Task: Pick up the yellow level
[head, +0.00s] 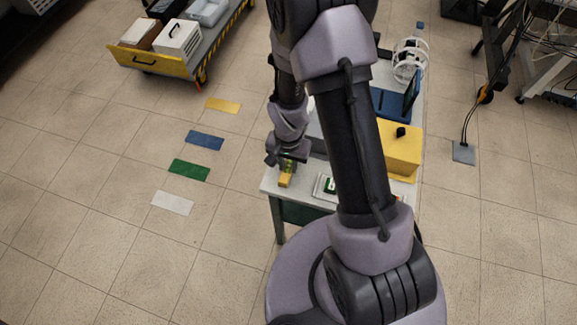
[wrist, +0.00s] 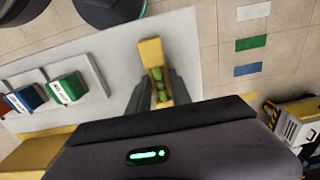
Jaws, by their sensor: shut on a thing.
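The yellow level (head: 286,175) is a small yellow bar with green vials, at the left end of the table in the head view. It also shows in the wrist view (wrist: 151,52), between the two dark fingers. My gripper (head: 287,163) is shut on the level, with a finger on each side of it in the wrist view (wrist: 158,90). I cannot tell whether the level still touches the tabletop. The arm hides part of the table in the head view.
The light tabletop (head: 268,184) carries a yellow box (head: 400,150) and a blue bin (head: 388,104). In the wrist view, a green box (wrist: 66,89) and a blue box (wrist: 27,99) lie beside the level. Coloured floor patches and a cart (head: 150,62) are at left.

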